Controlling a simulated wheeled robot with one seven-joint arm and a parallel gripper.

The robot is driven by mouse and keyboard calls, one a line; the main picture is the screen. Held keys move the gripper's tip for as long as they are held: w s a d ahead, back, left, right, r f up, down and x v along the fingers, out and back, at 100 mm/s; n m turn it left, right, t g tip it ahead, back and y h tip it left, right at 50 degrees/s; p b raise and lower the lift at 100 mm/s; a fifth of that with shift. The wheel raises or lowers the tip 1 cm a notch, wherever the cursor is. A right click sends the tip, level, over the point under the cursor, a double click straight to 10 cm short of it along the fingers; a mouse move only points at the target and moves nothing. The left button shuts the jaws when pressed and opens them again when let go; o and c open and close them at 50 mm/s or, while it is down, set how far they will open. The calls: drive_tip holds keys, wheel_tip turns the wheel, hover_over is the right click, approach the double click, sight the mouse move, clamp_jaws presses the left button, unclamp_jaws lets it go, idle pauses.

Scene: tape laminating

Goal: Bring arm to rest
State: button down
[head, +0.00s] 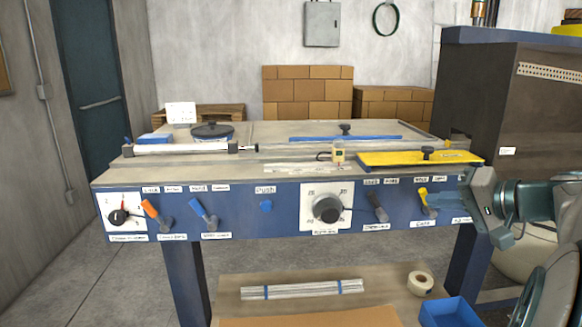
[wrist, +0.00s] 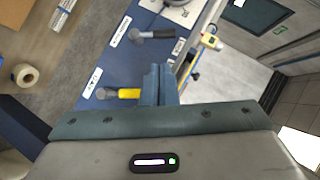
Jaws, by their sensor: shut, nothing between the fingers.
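My gripper (head: 452,200) is at the right end of the blue front panel (head: 285,214) of the laminating machine in the head view. In the wrist view my gripper (wrist: 158,72) shows its two fingers together, with nothing between them. The yellow-handled lever (wrist: 124,94) is just left of the fingers in the wrist view. In the head view the yellow lever (head: 422,197) is left of my gripper. I cannot tell whether they touch. My arm (head: 530,200) comes in from the right edge.
The panel also carries an orange lever (head: 150,208), a blue lever (head: 203,214), a black lever (head: 377,207) and a large dial (head: 327,208). A yellow bar (head: 400,158) lies on top. Below are a tape roll (head: 420,283) and a blue bin (head: 450,312). A dark cabinet (head: 490,100) stands right.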

drive_tip(key=s+a+f+n+g+h+p, duration=0.1)
drive_tip(key=s+a+f+g+p, duration=0.2)
drive_tip(key=a, duration=0.4)
drive_tip(key=s+a+f+n+g+h+p, duration=0.1)
drive_tip(key=s+a+f+g+p, duration=0.25)
drive_tip(key=a, duration=0.45)
drive_tip(key=s+a+f+n+g+h+p, duration=0.2)
drive_tip(key=s+a+f+n+h+p, duration=0.1)
drive_tip(key=s, duration=0.6)
drive_tip(key=shift+f+n+h+p, duration=0.2)
drive_tip(key=shift+n+h+p, duration=0.45)
drive_tip(key=shift+h, duration=0.45)
drive_tip(key=shift+s, duration=0.1)
